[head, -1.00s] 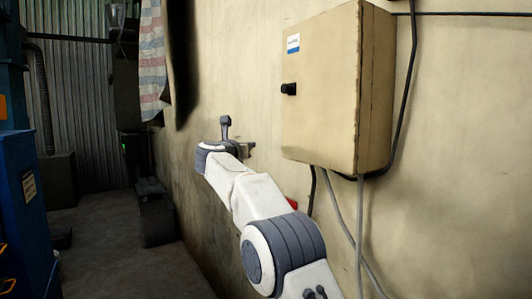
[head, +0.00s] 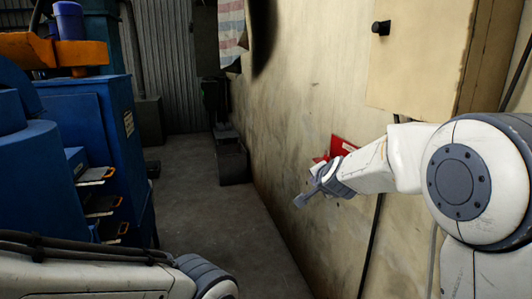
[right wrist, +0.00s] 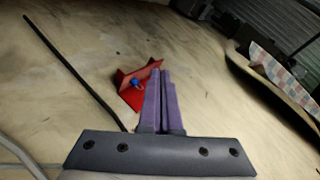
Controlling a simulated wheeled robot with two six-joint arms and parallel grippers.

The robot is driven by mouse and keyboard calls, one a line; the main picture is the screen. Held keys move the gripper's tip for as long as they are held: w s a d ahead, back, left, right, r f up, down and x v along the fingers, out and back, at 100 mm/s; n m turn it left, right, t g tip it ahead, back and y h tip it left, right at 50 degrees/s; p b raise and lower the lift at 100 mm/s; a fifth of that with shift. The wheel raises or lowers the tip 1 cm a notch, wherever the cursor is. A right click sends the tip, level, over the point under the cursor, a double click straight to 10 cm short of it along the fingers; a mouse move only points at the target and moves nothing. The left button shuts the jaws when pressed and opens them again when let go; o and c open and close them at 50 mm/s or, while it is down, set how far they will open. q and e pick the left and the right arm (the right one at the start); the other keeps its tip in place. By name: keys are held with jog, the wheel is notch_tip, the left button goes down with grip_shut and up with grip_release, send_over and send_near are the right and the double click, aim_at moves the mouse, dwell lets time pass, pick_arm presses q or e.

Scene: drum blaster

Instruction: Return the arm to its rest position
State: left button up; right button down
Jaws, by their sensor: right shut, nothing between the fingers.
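My right arm reaches in from the right in the head view. Its gripper (head: 303,200) is in front of the stained wall, pointing left and down. In the right wrist view the two fingers of the right gripper (right wrist: 163,72) lie together, shut with nothing between them. A red wall piece (head: 342,148) shows just behind the gripper. In the right wrist view the same red piece (right wrist: 135,95) has a small blue part and lies beyond the fingers, partly covered by them. Part of my left arm crosses the lower left of the head view; its gripper is not in view.
A beige wall box (head: 420,60) with a black knob hangs at the upper right, cables below it. A blue machine (head: 90,120) with orange-edged slots stands at the left. The floor (head: 215,225) between machine and wall is clear. A dark box (head: 233,162) stands against the wall.

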jog(key=s+d+f+n+g, duration=0.2)
jog(key=s+f+n+g, duration=0.15)
jog(key=s+f, duration=0.45)
jog(key=s+d+f+n+g, duration=0.1)
jog(key=s+f+n+g, duration=0.25)
jog(key=s, duration=0.75)
jog(key=s+d+f+n+g, duration=0.2)
jog(key=s+f+n, duration=0.2)
jog(key=s+f, duration=0.45)
jog(key=s+a+r+n+g+b, duration=0.1)
jog(key=s+a+n+g+b, duration=0.2)
jog(key=s+a, duration=1.1)
jog(key=s+n+b, duration=0.2)
jog(key=n, duration=0.2)
jog(key=shift+r+n+y, duration=0.3)
jog(key=shift+r+n, duration=0.05)
jog(key=shift+n, duration=0.05)
